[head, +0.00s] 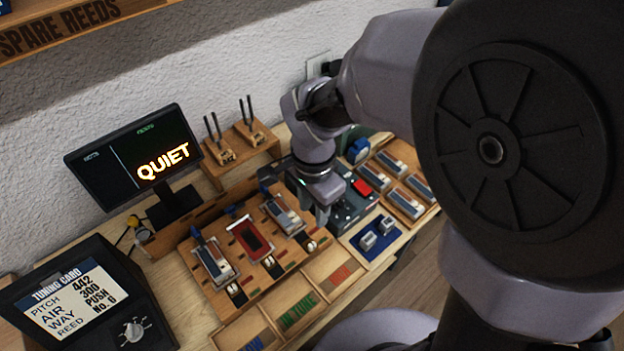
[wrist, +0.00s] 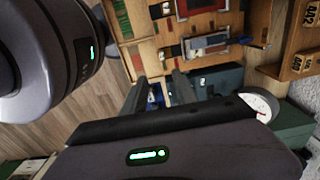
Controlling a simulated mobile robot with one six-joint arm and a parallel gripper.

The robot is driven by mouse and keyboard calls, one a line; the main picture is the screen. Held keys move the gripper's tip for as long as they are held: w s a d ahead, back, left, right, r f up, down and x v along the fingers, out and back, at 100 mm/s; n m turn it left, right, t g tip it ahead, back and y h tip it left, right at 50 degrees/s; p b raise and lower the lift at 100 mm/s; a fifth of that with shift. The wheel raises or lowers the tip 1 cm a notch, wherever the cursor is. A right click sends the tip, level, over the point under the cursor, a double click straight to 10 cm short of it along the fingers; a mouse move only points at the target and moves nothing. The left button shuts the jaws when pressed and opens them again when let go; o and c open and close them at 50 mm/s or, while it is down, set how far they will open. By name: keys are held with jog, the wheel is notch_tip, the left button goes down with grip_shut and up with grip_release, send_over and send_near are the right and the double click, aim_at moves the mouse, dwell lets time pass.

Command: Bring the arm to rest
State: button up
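My gripper (head: 323,216) points down above the workbench in the head view, over a dark grey device with a red button (head: 361,187), just right of the wooden reed board (head: 229,268). In the wrist view the two fingers of my gripper (wrist: 160,80) stand apart with nothing seen between them, so it is open and empty. My arm reaches in from the right and hides part of the bench and wall. Whether the fingertips touch anything below is hard to tell.
A monitor reading QUIET (head: 163,160) and a tuning card display (head: 80,300) stand at left. A blue pad with grey blocks (head: 372,252) lies close to my gripper. Trays of reeds (head: 405,202) sit at right. A round gauge (wrist: 257,106) shows in the wrist view.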

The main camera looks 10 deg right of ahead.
jog(key=shift+r, duration=0.75)
jog(key=s+d+r+n+t+y+b, duration=0.1)
jog(key=s+d+r+n+t+b, duration=0.1)
jog(key=s+d+n+t+b, duration=0.1)
jog(key=s+d+r+n+t+y+b, duration=0.1)
jog(key=s+d+r+n+t+b, duration=0.1)
jog(key=s+b, duration=0.3)
jog(key=shift+s+d+r+n+t, duration=0.2)
jog(key=shift+s+d+n+t, duration=0.25)
jog(key=shift+s+n, duration=0.5)
